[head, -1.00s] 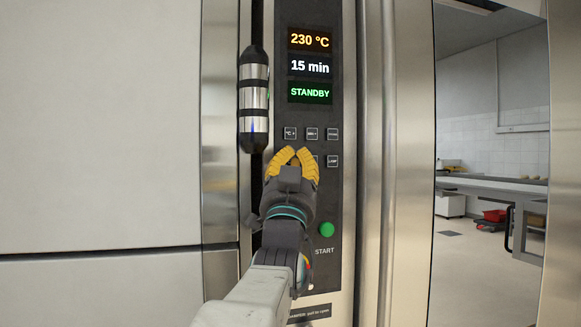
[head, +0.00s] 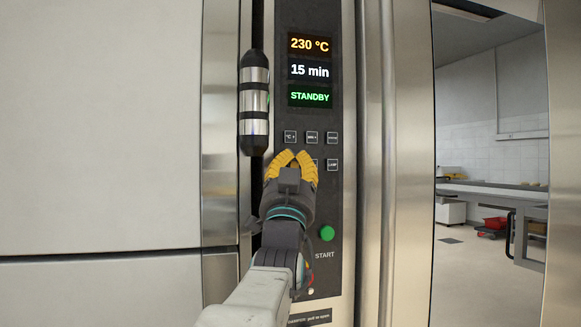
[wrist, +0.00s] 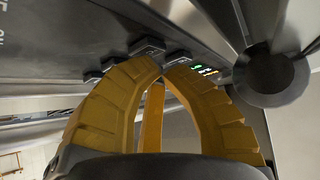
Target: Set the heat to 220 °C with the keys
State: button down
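In the head view the dark control panel (head: 342,115) has a display of 230 °C (head: 309,44) in orange, 15 min (head: 309,71) in white and STANDBY (head: 309,96) in green. The upper key row has the °C + key (head: 290,137), a MIN + key (head: 312,137) and a third key (head: 332,138). Below it the LAMP key (head: 333,165) shows; the middle key is mostly covered and the left one hidden by my gripper (head: 294,154). My yellow fingers come together at their tips, with nothing held. The wrist view shows dark raised keys (wrist: 147,46) close to the tips; contact cannot be told.
A vertical handle (head: 254,100) with steel and black bands stands left of the panel. A round green START button (head: 327,233) sits below the keys. Steel posts (head: 375,150) rise on the right. Beyond is a room with a worktable (head: 490,186) and a red container (head: 495,224).

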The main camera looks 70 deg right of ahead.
jog(key=shift+w+d+b, duration=0.2)
jog(key=shift+d+b, duration=0.05)
jog(key=shift+b, duration=0.15)
dwell(0.4)
jog(key=shift+s+a+f+b, duration=0.1)
jog(key=shift+s+a+b, duration=0.1)
jog(key=shift+b, duration=0.25)
jog(key=shift+a+b, duration=0.25)
jog(key=shift+b, duration=0.2)
jog(key=shift+s+a+b, duration=0.2)
jog(key=shift+a+b, duration=0.05)
jog(key=shift+b, duration=0.05)
dwell(0.9)
